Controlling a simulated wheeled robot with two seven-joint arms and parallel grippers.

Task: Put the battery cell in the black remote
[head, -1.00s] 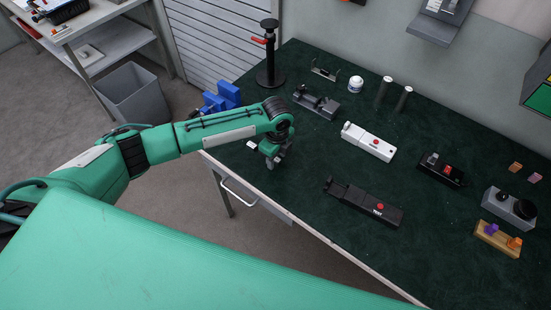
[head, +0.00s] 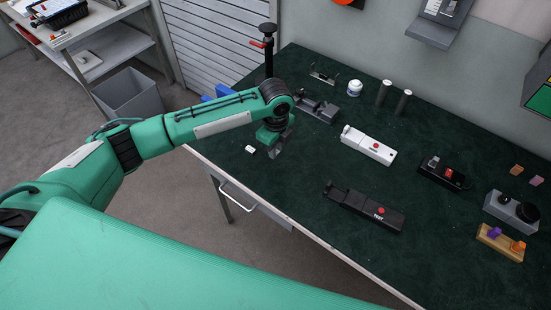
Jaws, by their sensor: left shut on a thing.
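The black remote (head: 364,206) lies on the dark green bench top. It is a long black box with a red button and white lettering, and its left end is raised. My left gripper (head: 277,154) reaches over the bench from the left, pointing down, to the left of the black remote and apart from it. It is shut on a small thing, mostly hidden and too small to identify. I cannot clearly pick out the battery cell. My right gripper is not in view.
A small white piece (head: 249,149) lies by the bench's left edge. A black box (head: 441,173) is at right. Bench top is clear around the black remote.

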